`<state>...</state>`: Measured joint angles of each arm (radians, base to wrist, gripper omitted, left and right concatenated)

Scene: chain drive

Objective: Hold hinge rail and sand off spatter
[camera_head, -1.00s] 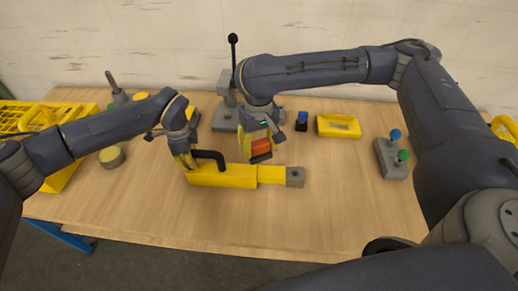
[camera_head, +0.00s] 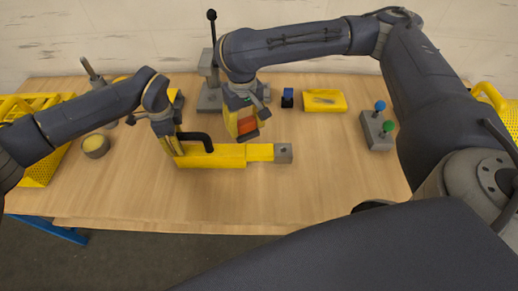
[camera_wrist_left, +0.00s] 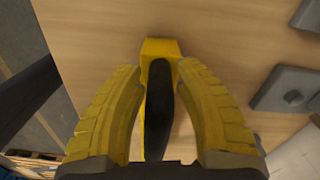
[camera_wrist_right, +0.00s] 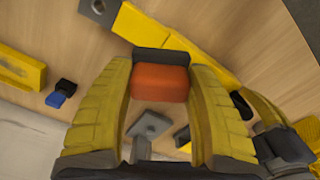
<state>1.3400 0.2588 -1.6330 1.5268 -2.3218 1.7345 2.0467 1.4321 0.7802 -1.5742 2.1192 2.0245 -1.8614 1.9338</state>
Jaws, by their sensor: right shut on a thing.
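The hinge rail is a yellow bar (camera_head: 215,161) lying on the table, with a grey end block (camera_head: 283,153) at its right and a black bent handle (camera_head: 203,138) at its left. My left gripper (camera_head: 174,150) is at the handle. In the left wrist view its fingers (camera_wrist_left: 160,75) stand open on both sides of the handle (camera_wrist_left: 158,110), with gaps showing. My right gripper (camera_head: 245,132) is shut on an orange sanding block (camera_wrist_right: 160,83) with a dark grey face, just behind the rail's middle in the head view. Contact with the rail cannot be told. I cannot make out any spatter.
Behind stand a grey lever press (camera_head: 209,85), a small blue-topped block (camera_head: 288,97) and a yellow tray (camera_head: 324,101). A grey box with blue and green knobs (camera_head: 377,131) is at the right. A round tin (camera_head: 95,146) and yellow crate (camera_head: 40,170) are left. The front table is clear.

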